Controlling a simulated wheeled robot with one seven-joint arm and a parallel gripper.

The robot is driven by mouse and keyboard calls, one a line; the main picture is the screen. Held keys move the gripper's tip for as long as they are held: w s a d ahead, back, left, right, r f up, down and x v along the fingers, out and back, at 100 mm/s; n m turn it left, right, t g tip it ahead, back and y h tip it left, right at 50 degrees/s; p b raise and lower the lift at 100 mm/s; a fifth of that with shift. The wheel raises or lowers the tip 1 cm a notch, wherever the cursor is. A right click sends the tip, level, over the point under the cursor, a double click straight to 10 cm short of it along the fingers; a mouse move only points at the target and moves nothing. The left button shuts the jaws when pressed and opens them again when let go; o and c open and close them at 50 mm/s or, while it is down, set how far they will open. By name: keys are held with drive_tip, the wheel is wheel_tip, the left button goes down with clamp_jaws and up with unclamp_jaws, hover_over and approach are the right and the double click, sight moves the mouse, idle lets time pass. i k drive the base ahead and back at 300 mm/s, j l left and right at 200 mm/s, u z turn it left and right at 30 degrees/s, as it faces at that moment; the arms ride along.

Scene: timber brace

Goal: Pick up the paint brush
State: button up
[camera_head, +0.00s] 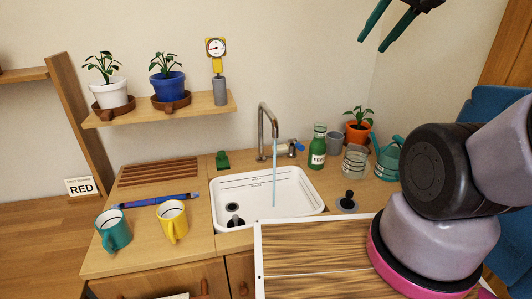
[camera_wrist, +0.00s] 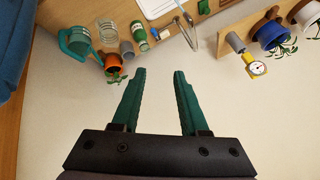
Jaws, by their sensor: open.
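A long, thin blue item with a reddish end (camera_head: 157,201) lies on the wooden counter left of the sink, behind two mugs. It looks like the paint brush, but it is too small to be sure. It does not show in the wrist view. My gripper (camera_head: 371,43) is open and empty, high at the upper right of the head view, far from that item. In the wrist view my gripper (camera_wrist: 160,72) has its two green fingers apart, with only bare wall between them.
A teal mug (camera_head: 113,231) and yellow mug (camera_head: 172,222) stand in front of the blue item. A white sink (camera_head: 262,184) with running tap (camera_head: 262,130) lies to its right. A shelf (camera_head: 135,115) with potted plants hangs above.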

sight(195, 195)
drive_tip(key=k+j+u, duration=0.1)
drive_tip(key=j, duration=0.25)
drive_tip(key=k+j+u, duration=0.1)
drive_tip(key=j, duration=0.3)
drive_tip(key=j+u, duration=0.15)
drive_tip(key=j, duration=0.65)
